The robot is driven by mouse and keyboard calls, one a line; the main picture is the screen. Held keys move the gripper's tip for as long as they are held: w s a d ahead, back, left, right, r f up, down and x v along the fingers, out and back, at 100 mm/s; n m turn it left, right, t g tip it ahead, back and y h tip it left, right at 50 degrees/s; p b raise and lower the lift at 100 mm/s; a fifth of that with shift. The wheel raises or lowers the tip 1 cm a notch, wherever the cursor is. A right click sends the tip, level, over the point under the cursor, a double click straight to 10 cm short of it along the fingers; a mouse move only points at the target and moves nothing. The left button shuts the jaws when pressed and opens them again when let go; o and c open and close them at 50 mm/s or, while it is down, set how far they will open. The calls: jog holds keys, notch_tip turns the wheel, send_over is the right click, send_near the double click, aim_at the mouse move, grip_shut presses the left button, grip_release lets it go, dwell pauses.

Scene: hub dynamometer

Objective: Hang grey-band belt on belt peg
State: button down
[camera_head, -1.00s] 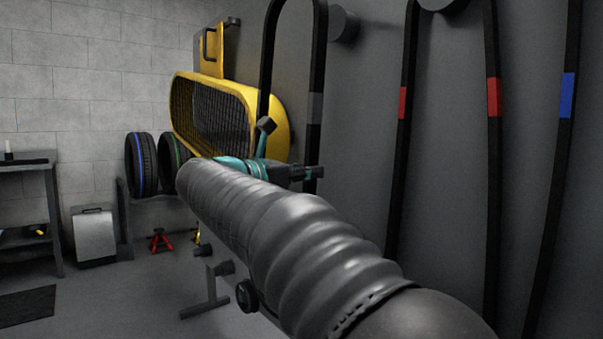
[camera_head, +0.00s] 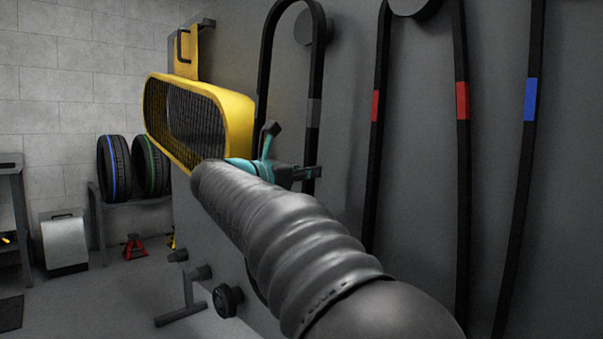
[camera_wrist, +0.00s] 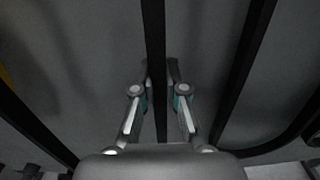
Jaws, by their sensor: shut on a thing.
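The grey-band belt is a tall black loop (camera_head: 262,75) with a grey patch (camera_head: 313,112) on its right strand. My gripper (camera_head: 305,173) is shut on that right strand, below the grey patch. In the wrist view the belt strand (camera_wrist: 155,40) runs between the fingers of my gripper (camera_wrist: 159,75). A dark round peg (camera_head: 304,28) on the grey wall shows at the top, partly behind the belt's right strand and partly inside the loop outline. I cannot tell whether the belt touches it. The belt's lower part is hidden by my arm.
A red-band belt (camera_head: 462,150) hangs from another peg (camera_head: 415,8) to the right, with a blue-band belt (camera_head: 522,150) beyond it. A yellow mesh guard (camera_head: 235,115) stands close on the left of the held belt. Tyres (camera_head: 150,163) and floor items lie further left.

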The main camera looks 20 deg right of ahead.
aim_at(338, 178)
jog(key=shift+p+x, duration=1.25)
jog(key=shift+x, duration=2.25)
jog(key=shift+f+b, duration=0.9)
jog(key=shift+b, duration=0.05)
jog(key=shift+s+a+b, duration=0.15)
jog(key=shift+b, duration=0.15)
jog(key=shift+f, duration=0.45)
jog(key=c, duration=1.1)
grip_release()
jog(key=shift+c, duration=0.2)
jog(key=o, duration=0.4)
jog(key=shift+r, duration=0.1)
jog(key=shift+w+a, duration=0.1)
jog(key=shift+w, duration=0.1)
